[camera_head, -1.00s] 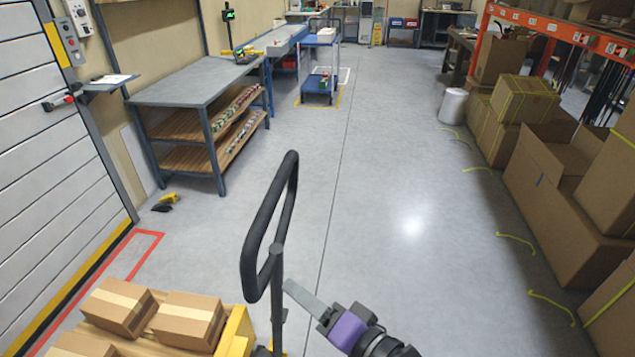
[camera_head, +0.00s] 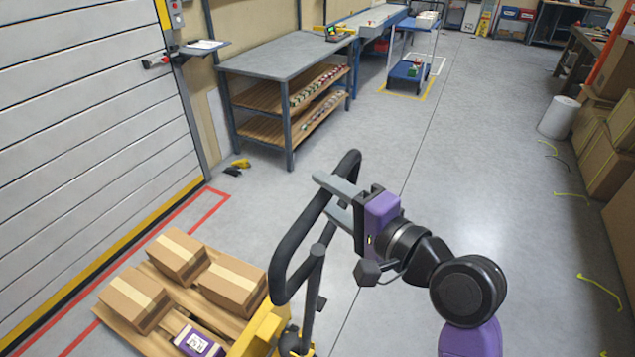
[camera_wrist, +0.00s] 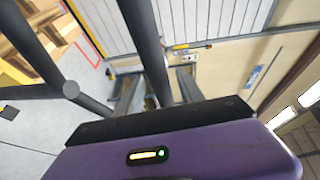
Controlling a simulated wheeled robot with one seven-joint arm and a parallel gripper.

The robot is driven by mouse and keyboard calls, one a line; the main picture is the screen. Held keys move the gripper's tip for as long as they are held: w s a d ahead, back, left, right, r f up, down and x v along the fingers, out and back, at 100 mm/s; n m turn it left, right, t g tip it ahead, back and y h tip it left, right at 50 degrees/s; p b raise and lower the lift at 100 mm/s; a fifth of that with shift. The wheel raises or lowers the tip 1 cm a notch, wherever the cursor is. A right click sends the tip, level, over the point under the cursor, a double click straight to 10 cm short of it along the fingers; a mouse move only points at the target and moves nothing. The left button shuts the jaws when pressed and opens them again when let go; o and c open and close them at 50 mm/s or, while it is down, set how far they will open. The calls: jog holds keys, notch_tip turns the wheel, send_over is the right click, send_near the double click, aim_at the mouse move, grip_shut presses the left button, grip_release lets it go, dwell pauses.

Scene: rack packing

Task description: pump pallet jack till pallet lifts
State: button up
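The pallet jack has a yellow body (camera_head: 262,330) at the bottom of the head view and a black loop handle (camera_head: 290,255) rising from it. The handle leans to the upper right. The wooden pallet (camera_head: 115,322) beside it carries brown boxes (camera_head: 232,288) and a purple box (camera_head: 197,340). My gripper (camera_head: 335,197) is at the upper part of the loop, its grey fingers apart. In the wrist view, a black handle bar (camera_wrist: 140,30) runs between the two fingers (camera_wrist: 158,88); a gap shows beside it. The forks and the pallet's underside are hidden.
A shuttered door (camera_head: 90,110) and red floor lines (camera_head: 210,205) lie left. A grey workbench (camera_head: 285,60) stands behind. A blue cart (camera_head: 408,70) is farther back. Cardboard boxes (camera_head: 610,140) line the right. The floor in the middle is clear.

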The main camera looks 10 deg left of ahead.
jog(key=x, duration=0.3)
jog(key=shift+a, duration=0.15)
grip_shut()
dwell(1.4)
